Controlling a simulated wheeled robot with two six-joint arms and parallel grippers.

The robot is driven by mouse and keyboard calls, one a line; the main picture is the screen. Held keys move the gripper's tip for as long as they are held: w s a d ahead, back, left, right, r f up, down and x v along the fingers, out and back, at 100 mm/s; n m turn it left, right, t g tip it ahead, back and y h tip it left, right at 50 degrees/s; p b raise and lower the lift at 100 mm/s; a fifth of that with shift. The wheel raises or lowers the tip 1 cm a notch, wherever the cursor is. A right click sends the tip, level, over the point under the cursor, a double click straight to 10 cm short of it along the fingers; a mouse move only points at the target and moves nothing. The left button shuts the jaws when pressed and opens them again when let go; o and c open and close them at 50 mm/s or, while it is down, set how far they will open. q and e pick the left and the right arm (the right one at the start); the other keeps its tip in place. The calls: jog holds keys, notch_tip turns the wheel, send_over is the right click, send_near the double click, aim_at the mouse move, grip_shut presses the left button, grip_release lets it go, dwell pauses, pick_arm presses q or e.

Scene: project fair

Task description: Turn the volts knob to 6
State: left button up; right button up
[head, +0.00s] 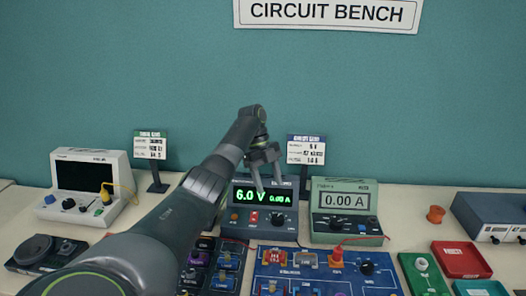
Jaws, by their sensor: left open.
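The dark blue power supply (235,222) stands at the middle of the bench, and its green display (250,195) reads 6.0 V and 0.00 A. On its front, below the display, are a red switch (254,217) and a dark round knob (278,219). I cannot read the labels, so I cannot tell whether this knob is the volts knob. My left gripper (271,187) is open and empty, its fingers pointing down in front of the display's top, apart from the knob. My arm covers part of the supply's left side. My right gripper is out of view.
A green meter (343,227) reading 0.00 A stands close on the right. A blue circuit board (310,283) with a red lead lies in front. A white oscilloscope (60,212) stands at left. Small sign stands (305,150) rise behind. Coloured trays (478,272) lie at right.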

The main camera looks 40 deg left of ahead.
pick_arm(q)
jog(key=p+v, duration=0.1)
jog(key=v, duration=0.5)
jog(key=shift+a+r, duration=0.2)
jog(key=shift+r, duration=0.05)
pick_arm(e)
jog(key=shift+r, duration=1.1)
pick_arm(q)
jog(key=shift+r, duration=0.1)
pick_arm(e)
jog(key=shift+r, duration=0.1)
